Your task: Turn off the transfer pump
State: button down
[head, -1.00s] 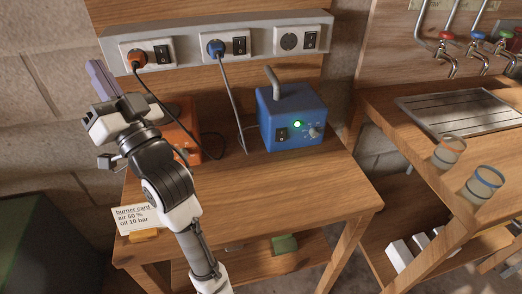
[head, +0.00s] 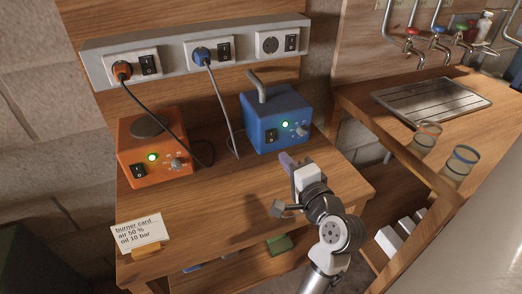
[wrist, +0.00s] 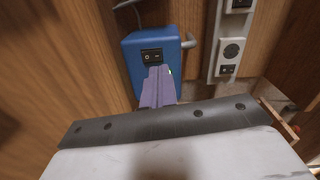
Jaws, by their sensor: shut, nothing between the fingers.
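A blue box with a bent grey pipe on top (head: 275,112), which looks like the transfer pump, stands at the back of the wooden bench. Its front has a black rocker switch (head: 270,136), a lit green lamp (head: 285,124) and a knob. My gripper (head: 286,160) is shut and empty, just in front of the box. In the wrist view, the purple fingers (wrist: 158,72) point at the front of the blue box (wrist: 138,82), tips just below its switch (wrist: 151,57) and partly covering the lamp. I cannot tell whether they touch.
An orange box (head: 155,160) with a lit green lamp stands left. A socket strip (head: 230,47) above has a switch beside each socket; orange and blue plugs sit in two, the right one is empty. A burner card (head: 140,233) stands front left. A sink bench is right.

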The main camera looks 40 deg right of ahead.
aim_at(271, 141)
jog(key=shift+m+g+h, duration=0.3)
jog(key=shift+m, duration=0.6)
jog(key=s, duration=0.1)
jog(key=s+f, duration=0.1)
jog(key=s, duration=0.1)
jog(key=s+d+f, duration=0.1)
jog(key=shift+s+f, duration=0.25)
jog(key=shift+s, duration=0.15)
jog(key=shift+w, duration=0.1)
jog(key=p+x, duration=0.2)
jog(key=x, duration=1.1)
jog(key=shift+w, duration=0.15)
jog(key=shift+w+f, duration=0.1)
jog(key=shift+w, duration=0.2)
jog(key=shift+w+f+b, duration=0.15)
jog(key=shift+f+b, duration=0.15)
jog(key=shift+b, duration=0.3)
jog(key=shift+d+r, duration=0.1)
jog(key=shift+r, duration=0.15)
jog(key=v, duration=0.7)
jog(key=b+v, duration=0.1)
jog(key=v, duration=0.5)
jog(key=shift+s+f, duration=0.2)
jog(key=shift+s, duration=0.2)
